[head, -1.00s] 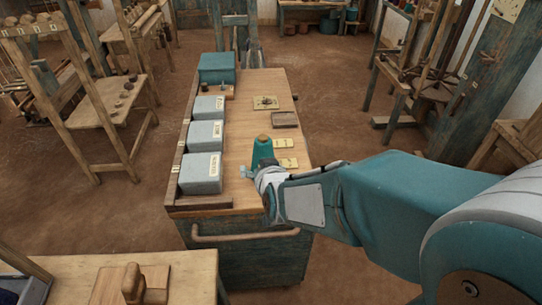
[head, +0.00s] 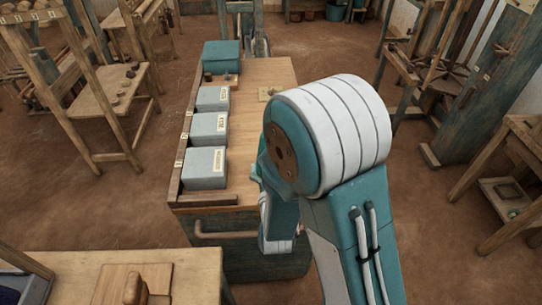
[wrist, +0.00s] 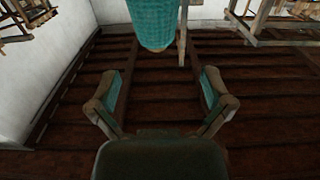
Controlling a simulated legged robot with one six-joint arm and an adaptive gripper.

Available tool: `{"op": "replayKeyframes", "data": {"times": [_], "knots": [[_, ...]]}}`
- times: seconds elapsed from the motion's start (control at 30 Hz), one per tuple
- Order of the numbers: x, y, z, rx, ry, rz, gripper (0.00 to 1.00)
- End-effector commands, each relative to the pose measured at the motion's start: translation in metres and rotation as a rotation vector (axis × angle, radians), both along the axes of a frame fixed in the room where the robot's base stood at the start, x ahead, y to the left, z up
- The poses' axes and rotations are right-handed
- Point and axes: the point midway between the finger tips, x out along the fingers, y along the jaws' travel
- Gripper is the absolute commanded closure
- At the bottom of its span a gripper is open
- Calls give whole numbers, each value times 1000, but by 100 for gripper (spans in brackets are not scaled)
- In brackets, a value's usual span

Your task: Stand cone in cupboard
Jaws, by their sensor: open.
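In the wrist view, a teal, thread-wound cone (wrist: 153,22) shows at the top edge, partly cut off, with its rounded end pointing down in the picture. My gripper (wrist: 160,88) is open, its two fingers wide apart and empty. The cone appears beyond the fingertips, roughly between them, with no visible contact. In the head view my raised arm hides the cone and gripper. I cannot tell what the cone rests on. A wooden-topped cabinet (head: 245,130) with a dark teal front and a bar handle stands ahead; I cannot tell whether it is the cupboard.
Three grey labelled boxes (head: 206,167) line the cabinet's left side, with a teal box (head: 221,55) at its far end. A bench (head: 195,268) is at front left. A loom frame (head: 95,95) stands left and a wooden stand (head: 510,185) right. Brown floor lies open between.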

Motion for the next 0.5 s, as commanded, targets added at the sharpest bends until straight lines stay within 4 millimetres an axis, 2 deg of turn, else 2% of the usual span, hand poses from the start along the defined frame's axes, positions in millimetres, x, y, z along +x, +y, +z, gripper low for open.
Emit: {"op": "replayKeyframes", "data": {"times": [0.2, 0.5], "knots": [[36, -1, 1, 1, -1, -3, 0], [65, -3, 4, 1, -1, -3, 0]]}}
